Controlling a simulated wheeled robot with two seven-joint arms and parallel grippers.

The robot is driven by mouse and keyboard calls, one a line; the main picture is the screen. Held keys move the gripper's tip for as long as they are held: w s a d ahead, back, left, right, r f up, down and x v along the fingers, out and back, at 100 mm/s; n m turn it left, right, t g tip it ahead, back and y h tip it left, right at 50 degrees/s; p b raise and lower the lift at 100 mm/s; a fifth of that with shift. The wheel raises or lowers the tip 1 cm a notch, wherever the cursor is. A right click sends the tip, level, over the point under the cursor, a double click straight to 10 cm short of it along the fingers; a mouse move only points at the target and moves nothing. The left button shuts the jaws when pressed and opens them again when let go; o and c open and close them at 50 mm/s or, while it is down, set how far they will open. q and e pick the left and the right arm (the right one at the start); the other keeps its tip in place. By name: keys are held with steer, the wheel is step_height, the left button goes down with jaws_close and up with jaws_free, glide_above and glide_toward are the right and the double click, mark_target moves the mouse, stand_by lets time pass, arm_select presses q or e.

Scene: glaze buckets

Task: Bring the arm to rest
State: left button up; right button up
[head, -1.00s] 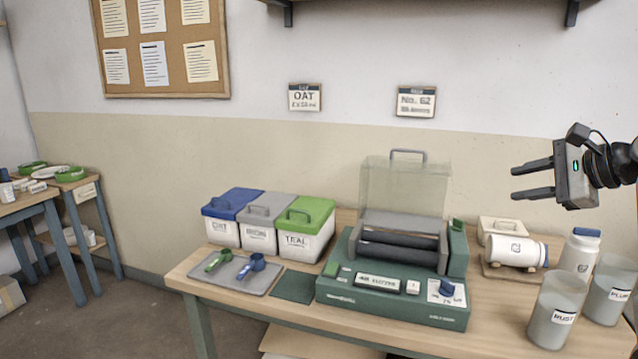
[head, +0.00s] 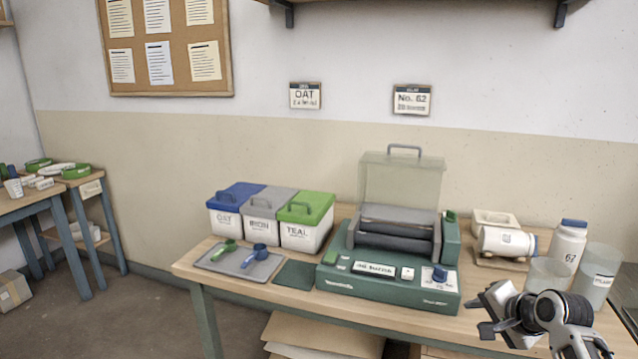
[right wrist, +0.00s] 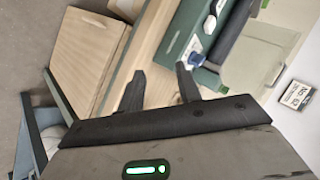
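My right gripper (head: 487,322) is low at the right front of the workbench (head: 215,290) in the head view, in front of the beakers and angled downward. In the right wrist view its two dark fingers (right wrist: 160,85) are apart with nothing between them. The bench top and part of the green machine (right wrist: 200,35) show beyond the fingers. I cannot tell how far the fingers are from the bench edge. My left gripper does not show in either view.
The green machine (head: 390,297) has its clear lid (head: 400,180) raised. Lidded bins (head: 305,232) and a tray with scoops (head: 215,265) stand left. A lying jar (head: 505,241), an upright jar (head: 568,245) and clear beakers (head: 598,280) crowd the right.

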steer(key=s+a+f+n, duration=0.5)
steer(key=s+f, duration=0.4)
steer(key=f, duration=0.2)
steer(key=s+a+f+n, duration=0.2)
steer(key=s+a+n, duration=0.2)
steer(key=s, duration=0.6)
steer(key=s+a+f+n+t, duration=0.1)
steer(key=s+a+f+n, duration=0.1)
steer(key=s+a+n, duration=0.3)
steer(key=s+a, duration=0.3)
steer(key=s, duration=0.2)
steer(key=shift+s+a+f+y, duration=0.2)
steer(key=shift+s+y, duration=0.1)
steer(key=shift+s, duration=0.1)
steer(key=shift+d, duration=0.1)
